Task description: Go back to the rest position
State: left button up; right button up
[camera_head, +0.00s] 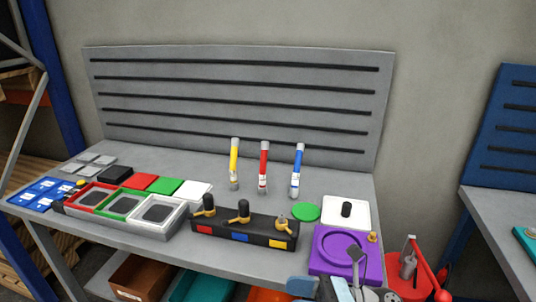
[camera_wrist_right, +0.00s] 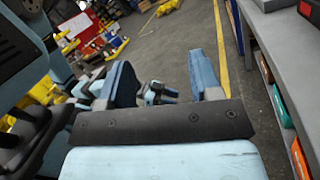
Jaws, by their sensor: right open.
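My right gripper (camera_wrist_right: 165,78) is open in the right wrist view, with its two blue fingers well apart. Nothing is held between them; the floor and some dark parts show behind. In the head view, light blue parts of my arm or gripper show at the bottom edge, in front of the workbench (camera_head: 240,268) and left of the red press-like tool (camera_head: 408,280). Most of this arm is cut off by the frame. My left gripper is not seen in the head view.
The bench carries a black fixture (camera_head: 240,232) with knobs, three upright tubes including a red one (camera_head: 264,165), grey trays (camera_head: 160,222), and a purple tray (camera_head: 325,262). Bins (camera_head: 142,278) sit below. The wrist view shows the bench edge (camera_wrist_right: 268,60) at right and open floor (camera_wrist_right: 180,45).

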jog(key=d+f+m+t+h, duration=0.55)
jog(key=m+t, duration=0.25)
jog(key=m, duration=0.9)
jog(key=d+f+m+t+h, duration=0.4)
jog(key=f+m+t+h, duration=0.3)
jog(key=m, duration=1)
jog(key=s+d+f+m+g+h, duration=0.2)
jog(key=s+f+m+g, duration=0.1)
jog(key=s+f+m, duration=0.3)
jog(key=s+d+f+m+g+h, duration=0.2)
jog(key=s+f+m, duration=0.2)
jog(key=f+m, duration=0.25)
pick_arm(q)
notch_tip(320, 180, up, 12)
jog(key=p, duration=1.4)
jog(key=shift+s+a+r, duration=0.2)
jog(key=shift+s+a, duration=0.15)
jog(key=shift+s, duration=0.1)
pick_arm(e)
notch_tip(320, 180, up, 11)
jog(key=s, duration=0.1)
jog(key=shift+s+d, duration=0.2)
jog(key=shift+d, duration=0.1)
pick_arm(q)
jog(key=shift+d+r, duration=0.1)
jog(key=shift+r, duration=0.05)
pick_arm(e)
jog(key=shift+h, duration=0.25)
